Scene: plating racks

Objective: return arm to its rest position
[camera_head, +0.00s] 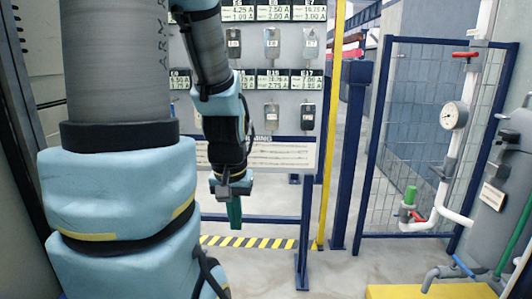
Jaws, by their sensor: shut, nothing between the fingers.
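My arm is light blue and grey and fills the left of the head camera view. Its forearm reaches forward and bends down toward the middle of the picture. My gripper (235,213) hangs at the end of it, pointing down, with dark green fingers. The fingers are shut together and hold nothing. The gripper is in free air in front of a warning sign board (284,154) and the low rail below it. The arm's base is out of the frame.
A rack panel (285,54) with digital readouts and hanging units stands behind the arm. A yellow post (330,130) and a blue mesh gate (405,130) stand right of it. Pipes with a gauge (453,115) are at far right. A yellow block (430,291) is at lower right.

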